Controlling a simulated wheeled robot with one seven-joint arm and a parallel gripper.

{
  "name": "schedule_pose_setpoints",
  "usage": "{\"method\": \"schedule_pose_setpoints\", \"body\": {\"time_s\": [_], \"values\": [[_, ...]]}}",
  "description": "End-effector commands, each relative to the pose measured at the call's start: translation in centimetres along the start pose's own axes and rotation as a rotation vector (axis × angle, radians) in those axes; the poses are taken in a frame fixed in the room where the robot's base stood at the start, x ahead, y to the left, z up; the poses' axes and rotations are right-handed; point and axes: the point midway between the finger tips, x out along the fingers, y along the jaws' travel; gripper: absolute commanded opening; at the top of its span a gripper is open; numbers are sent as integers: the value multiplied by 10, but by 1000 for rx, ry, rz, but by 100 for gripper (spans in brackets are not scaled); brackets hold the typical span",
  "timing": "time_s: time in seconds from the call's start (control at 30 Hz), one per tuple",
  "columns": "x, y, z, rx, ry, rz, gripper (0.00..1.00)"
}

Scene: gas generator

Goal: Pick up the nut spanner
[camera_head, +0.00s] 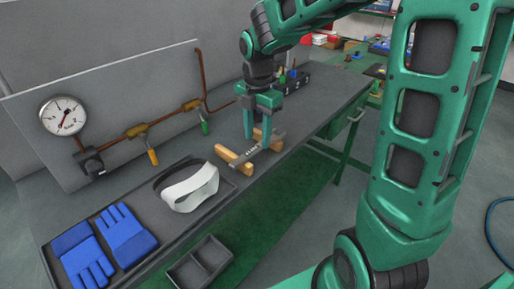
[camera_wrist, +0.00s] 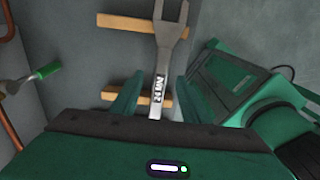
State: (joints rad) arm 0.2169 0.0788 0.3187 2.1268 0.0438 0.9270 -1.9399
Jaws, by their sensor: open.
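The nut spanner (camera_head: 242,162) is a grey metal wrench lying across two wooden blocks on the grey bench. In the wrist view the spanner (camera_wrist: 161,75) shows a forked head at the top and a marked handle running down between my fingers. My gripper (camera_head: 257,136) points down over the spanner, with its green fingers open on either side of the handle. In the wrist view my gripper (camera_wrist: 153,92) has gaps between the fingers and the handle.
One wooden block (camera_wrist: 122,22) lies under the head, another (camera_wrist: 112,95) under the handle. A white visor (camera_head: 190,188) and blue gloves (camera_head: 125,235) lie on the bench at left. A pressure gauge (camera_head: 63,115) and copper pipe (camera_head: 165,119) run along the back panel. A dark toolbox (camera_head: 292,80) stands behind.

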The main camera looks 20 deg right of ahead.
Motion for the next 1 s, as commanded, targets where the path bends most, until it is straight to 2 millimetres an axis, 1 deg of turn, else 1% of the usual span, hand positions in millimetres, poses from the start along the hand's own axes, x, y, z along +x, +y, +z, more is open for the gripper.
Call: {"method": "schedule_pose_setpoints", "body": {"time_s": [0.03, 0.1, 0.2, 0.47, 0.5, 0.57, 0.6, 0.63, 1.0], "values": [[8, -1, 0, 1, 2, -3, 41], [16, 0, 0, 1, 2, -3, 41], [23, 0, 0, 0, 1, -1, 41], [24, 0, 0, 0, 0, 0, 41], [24, 0, 0, 0, 0, 0, 32], [24, 0, 0, 1, 0, 0, 18], [24, 0, 0, 1, 0, 0, 8], [24, 0, 0, 1, 0, 0, 1], [22, 0, 0, 1, -1, 1, 0]]}}
